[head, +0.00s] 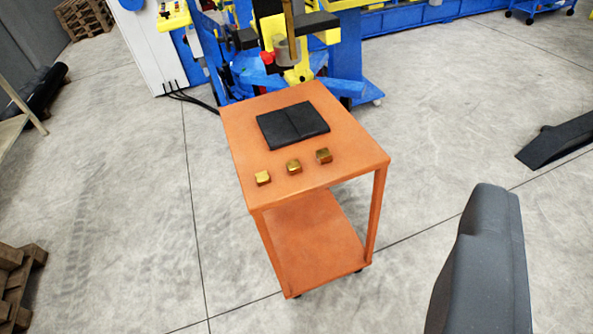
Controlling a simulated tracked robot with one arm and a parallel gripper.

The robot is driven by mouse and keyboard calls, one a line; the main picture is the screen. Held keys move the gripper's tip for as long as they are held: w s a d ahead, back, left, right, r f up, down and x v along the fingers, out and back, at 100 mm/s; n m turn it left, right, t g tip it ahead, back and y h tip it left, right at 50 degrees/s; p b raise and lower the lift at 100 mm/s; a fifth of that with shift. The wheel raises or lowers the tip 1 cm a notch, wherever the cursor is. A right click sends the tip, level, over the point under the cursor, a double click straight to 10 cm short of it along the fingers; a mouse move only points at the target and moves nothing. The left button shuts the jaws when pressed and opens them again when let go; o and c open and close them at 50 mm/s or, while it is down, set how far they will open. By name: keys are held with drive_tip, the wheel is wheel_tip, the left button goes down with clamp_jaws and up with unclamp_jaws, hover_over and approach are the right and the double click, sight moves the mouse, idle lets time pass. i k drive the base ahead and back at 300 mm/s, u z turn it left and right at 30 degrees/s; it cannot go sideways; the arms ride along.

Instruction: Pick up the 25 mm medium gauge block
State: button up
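Three small brass-coloured blocks stand in a slanting row on the orange cart top: a left block (263,178), a middle block (293,167) and a right block (323,156). They are apart from one another and close in size. I cannot tell from this view which is the 25 mm medium gauge block. My gripper does not show clearly anywhere in the view, and nothing touches the blocks.
The orange cart (340,168) has a lower shelf and carries a black pad (292,125) behind the blocks. A blue and yellow machine (300,70) stands close behind it. A dark grey rounded part (490,260) fills the lower right. Concrete floor lies open around the cart's sides.

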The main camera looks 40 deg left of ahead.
sight(294, 166)
drive_tip(key=u, duration=0.1)
drive_tip(key=i, duration=1)
drive_tip(key=z, duration=0.1)
